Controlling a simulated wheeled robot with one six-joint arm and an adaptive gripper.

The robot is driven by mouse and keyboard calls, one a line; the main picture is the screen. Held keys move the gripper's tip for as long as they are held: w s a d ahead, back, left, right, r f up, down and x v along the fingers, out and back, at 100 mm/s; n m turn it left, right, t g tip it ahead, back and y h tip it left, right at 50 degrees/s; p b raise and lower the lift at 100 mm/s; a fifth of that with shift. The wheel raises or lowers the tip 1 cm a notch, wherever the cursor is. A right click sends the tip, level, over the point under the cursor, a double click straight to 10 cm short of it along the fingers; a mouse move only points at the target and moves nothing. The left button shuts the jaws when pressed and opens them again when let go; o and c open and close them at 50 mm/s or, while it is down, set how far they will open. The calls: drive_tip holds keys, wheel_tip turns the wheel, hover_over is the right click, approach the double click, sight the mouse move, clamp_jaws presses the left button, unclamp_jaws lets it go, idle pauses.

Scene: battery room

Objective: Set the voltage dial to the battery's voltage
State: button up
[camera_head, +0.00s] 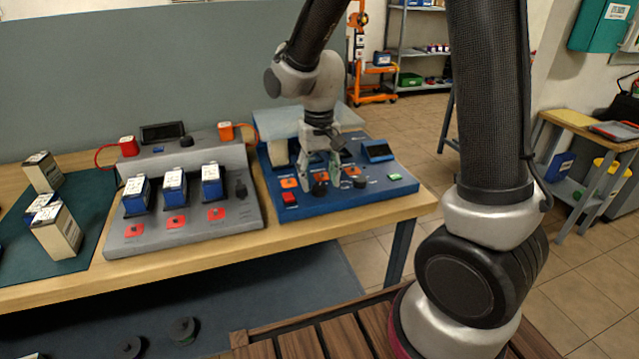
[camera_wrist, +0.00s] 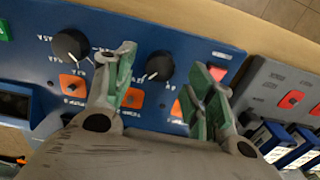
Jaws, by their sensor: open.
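A blue control panel (camera_head: 340,207) on the bench carries two round black dials. In the wrist view one dial (camera_wrist: 72,45) has white markings around it that look like voltages. The other dial (camera_wrist: 160,66), with fainter lettering, lies between my fingers in the picture. My gripper (camera_head: 321,178) is open and empty, pointing down over the panel. In the wrist view its green-padded fingers (camera_wrist: 166,84) stand either side of the second dial; I cannot tell whether they touch it. A beige block (camera_head: 279,153), perhaps a battery, stands at the panel's left, its label unreadable.
A grey charger (camera_head: 185,238) with several blue batteries stands left of the panel. Beige-sided batteries (camera_head: 57,232) stand on a dark green mat farther left. The panel also has a red button (camera_head: 290,199), a green button (camera_head: 394,177) and a small screen (camera_head: 378,150).

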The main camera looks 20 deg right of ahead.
drive_tip(key=shift+f, duration=1.15)
drive_tip(key=c, duration=1)
drive_tip(key=shift+n, duration=0.5)
drive_tip(key=n, duration=0.6)
drive_tip(key=shift+n, duration=0.3)
drive_tip(key=n, duration=0.6)
drive_tip(key=shift+n, duration=0.4)
